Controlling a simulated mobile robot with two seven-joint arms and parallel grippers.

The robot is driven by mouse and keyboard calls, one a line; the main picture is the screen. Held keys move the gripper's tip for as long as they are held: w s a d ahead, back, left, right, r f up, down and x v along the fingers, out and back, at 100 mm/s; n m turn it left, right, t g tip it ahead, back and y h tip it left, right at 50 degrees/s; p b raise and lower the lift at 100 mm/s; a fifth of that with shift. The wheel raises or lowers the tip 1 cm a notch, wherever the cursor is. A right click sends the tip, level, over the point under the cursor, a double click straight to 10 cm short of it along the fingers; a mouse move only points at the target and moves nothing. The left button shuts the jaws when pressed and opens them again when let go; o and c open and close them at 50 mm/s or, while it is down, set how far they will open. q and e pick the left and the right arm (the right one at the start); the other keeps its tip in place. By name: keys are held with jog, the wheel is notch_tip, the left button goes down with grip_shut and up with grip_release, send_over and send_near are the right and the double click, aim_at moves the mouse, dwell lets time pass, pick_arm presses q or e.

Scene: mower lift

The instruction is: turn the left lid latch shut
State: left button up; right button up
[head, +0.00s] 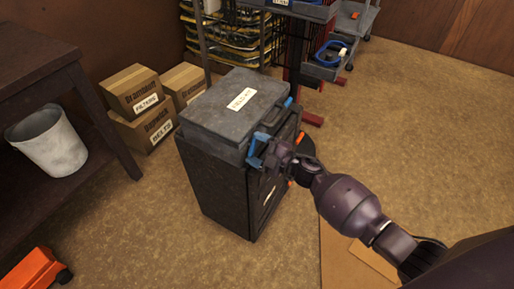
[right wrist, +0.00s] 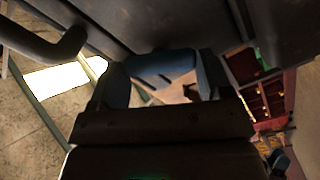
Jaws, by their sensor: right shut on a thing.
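A dark grey case (head: 212,185) stands on the floor with its grey lid (head: 215,105) down on top. The blue left lid latch (head: 256,152) is at the near end of the lid's front edge. A second blue latch (head: 288,102) is at the far end of that edge. My right gripper (head: 266,151) is shut on the left latch, partly covering it. In the right wrist view, the blue latch (right wrist: 160,66) shows between the two fingers of my right gripper (right wrist: 165,85). Whether the latch is fully turned cannot be told. My left gripper is out of view.
A dark bench (head: 40,75) stands at the left, with a white bucket (head: 50,140) by it. Cardboard boxes (head: 140,105) and a rack (head: 235,35) are behind the case. Flat cardboard (head: 340,258) lies at the front. The carpet at right is clear.

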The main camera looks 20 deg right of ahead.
jog(key=n, duration=0.4)
jog(key=shift+f+n+b, duration=0.25)
jog(key=shift+n+b, duration=0.1)
jog(key=shift+n, duration=0.05)
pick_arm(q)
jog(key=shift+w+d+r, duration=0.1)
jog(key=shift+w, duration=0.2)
pick_arm(e)
jog(key=shift+n, duration=0.6)
jog(key=o, duration=0.9)
jog(key=shift+r, duration=0.1)
jog(key=shift+s, duration=0.1)
pick_arm(q)
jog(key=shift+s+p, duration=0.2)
jog(key=shift+p, duration=0.3)
pick_arm(e)
jog(key=shift+v, duration=5.35)
